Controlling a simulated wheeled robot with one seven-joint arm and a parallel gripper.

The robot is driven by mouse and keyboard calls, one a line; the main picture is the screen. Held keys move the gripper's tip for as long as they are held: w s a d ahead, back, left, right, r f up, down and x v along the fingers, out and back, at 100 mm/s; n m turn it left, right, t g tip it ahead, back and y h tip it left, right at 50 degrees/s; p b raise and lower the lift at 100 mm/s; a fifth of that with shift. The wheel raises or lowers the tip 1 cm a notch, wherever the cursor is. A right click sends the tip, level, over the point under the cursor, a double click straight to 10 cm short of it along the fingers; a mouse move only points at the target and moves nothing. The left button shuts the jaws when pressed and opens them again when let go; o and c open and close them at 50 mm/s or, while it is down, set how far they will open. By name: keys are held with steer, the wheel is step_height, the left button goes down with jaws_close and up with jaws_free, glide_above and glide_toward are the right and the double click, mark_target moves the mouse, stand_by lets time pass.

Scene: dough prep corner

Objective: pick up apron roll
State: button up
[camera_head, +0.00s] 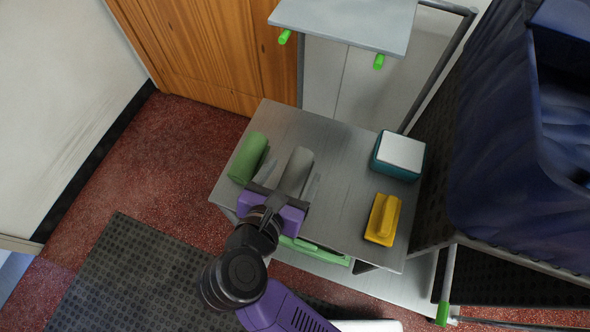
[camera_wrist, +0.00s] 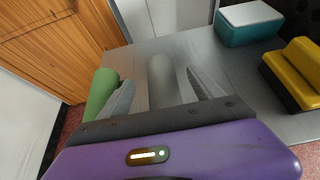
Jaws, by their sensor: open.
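Two rolls lie side by side on the grey metal cart top (camera_head: 345,190): a green roll (camera_head: 249,158) at left and a grey roll (camera_head: 297,168) right of it. No label shows which one is the apron roll. My purple gripper (camera_head: 287,180) is open over the near end of the grey roll. In the wrist view, the grey roll (camera_wrist: 160,72) appears between the two fingers of my gripper (camera_wrist: 160,84), with gaps on both sides. The green roll (camera_wrist: 101,92) lies just outside the left finger. Its near end is hidden by the gripper.
A teal and white box (camera_head: 399,156) and a yellow block-like item (camera_head: 383,218) stand on the cart's right side. A dark blue bag (camera_head: 500,150) is farther right. A raised grey panel (camera_head: 350,22) is behind. The cart's middle is clear.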

mark_target(292, 178)
steer(key=shift+c, duration=0.3)
steer(key=c, duration=1.4)
step_height(292, 178, up, 20)
steer(key=shift+r+p, duration=0.1)
steer(key=shift+p, duration=0.7)
